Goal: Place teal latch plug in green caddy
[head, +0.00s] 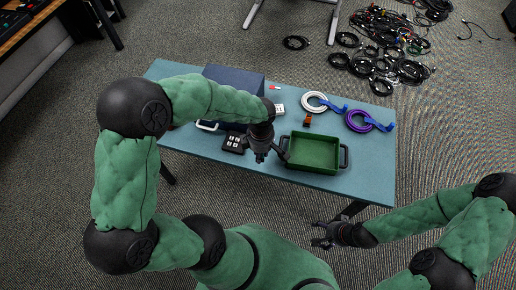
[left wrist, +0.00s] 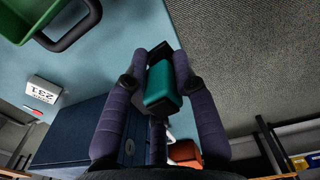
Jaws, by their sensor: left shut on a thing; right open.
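The teal latch plug (left wrist: 162,86) is between the fingers of my left gripper (left wrist: 160,72) in the left wrist view. My left gripper is shut on it. In the head view my left gripper (head: 264,156) is over the front part of the table, just left of the green caddy; the plug cannot be made out there. The green caddy (head: 313,153) stands on the table, looks empty and has dark handles at its sides. A corner of the caddy (left wrist: 28,20) shows top left in the left wrist view. My right gripper (head: 324,236) is open and empty, off the table's front edge.
A dark blue box (head: 232,76) stands at the back left of the blue table (head: 370,184). A black block with white squares (head: 233,143) lies left of my left gripper. A white coil (head: 313,101), purple coil (head: 359,121) and small orange piece (head: 307,120) lie behind the caddy.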

